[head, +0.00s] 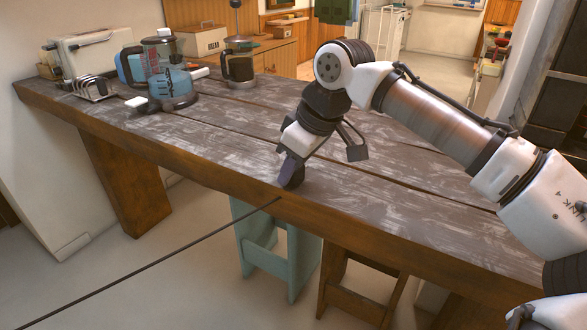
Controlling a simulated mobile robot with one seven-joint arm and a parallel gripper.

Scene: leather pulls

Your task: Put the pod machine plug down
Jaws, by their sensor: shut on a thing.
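My gripper (289,177) points down at the front edge of the long grey-topped table (225,135). It is shut on the pod machine plug, whose body I cannot clearly tell apart from the dark fingers. A thin black cord (150,264) starts just below the fingertips and runs tautly down to the lower left, out of the picture. The fingertips are at or just above the tabletop near its edge; I cannot tell if the plug touches the wood.
A blue blender-like appliance (170,75), a toaster-like appliance (88,55) and a glass coffee pot (238,68) stand at the table's far left. Teal (262,250) and brown (350,285) stools stand below the front edge. The tabletop around my gripper is clear.

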